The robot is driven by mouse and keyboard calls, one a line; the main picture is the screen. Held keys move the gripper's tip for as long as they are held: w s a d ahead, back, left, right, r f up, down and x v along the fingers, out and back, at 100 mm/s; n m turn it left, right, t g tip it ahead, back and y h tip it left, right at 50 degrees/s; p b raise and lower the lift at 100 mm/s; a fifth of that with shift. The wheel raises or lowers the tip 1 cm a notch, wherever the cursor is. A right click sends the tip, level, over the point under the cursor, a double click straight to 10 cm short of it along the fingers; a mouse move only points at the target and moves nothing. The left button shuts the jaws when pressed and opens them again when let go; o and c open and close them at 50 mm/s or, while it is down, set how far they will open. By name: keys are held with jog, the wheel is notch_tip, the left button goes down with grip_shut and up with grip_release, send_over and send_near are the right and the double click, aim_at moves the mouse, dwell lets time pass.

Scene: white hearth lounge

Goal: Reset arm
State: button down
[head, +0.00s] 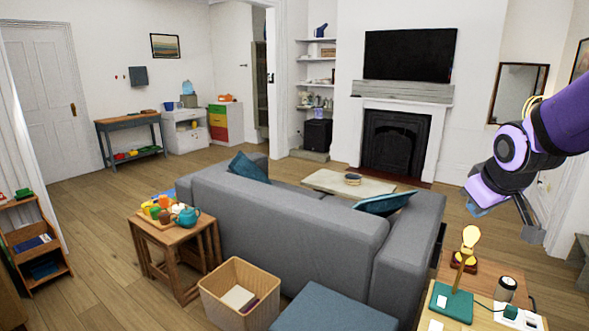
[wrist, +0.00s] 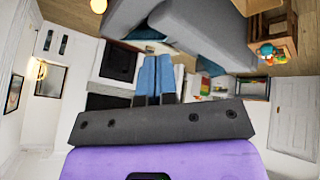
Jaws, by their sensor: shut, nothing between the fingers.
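My gripper (wrist: 155,62) shows in the wrist view as two blue-grey fingers side by side and touching, in front of a dark grey bar and my purple wrist. The fingers are shut with nothing between them. In the head view, my purple arm reaches in from the right edge, raised above the side table with the lamp. The fingertips are hard to make out there. The wrist view shows the room upside down.
A grey sofa (head: 285,215) fills the middle. A wooden side table (head: 160,235) holds a teal teapot (head: 187,217). A lamp (head: 466,255) stands on a table below my arm. A wicker basket (head: 262,308) is in front. Open floor (head: 105,215) lies to the left.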

jog(key=s+a+r+m, duration=0.1)
jog(key=s+a+r, duration=0.2)
jog(key=s, duration=0.7)
jog(key=s+a+r+m+g+y, duration=0.1)
jog(key=s+a+r+m, duration=0.1)
jog(key=s, duration=0.9)
notch_tip(320, 180, up, 2)
jog(key=shift+a, duration=0.45)
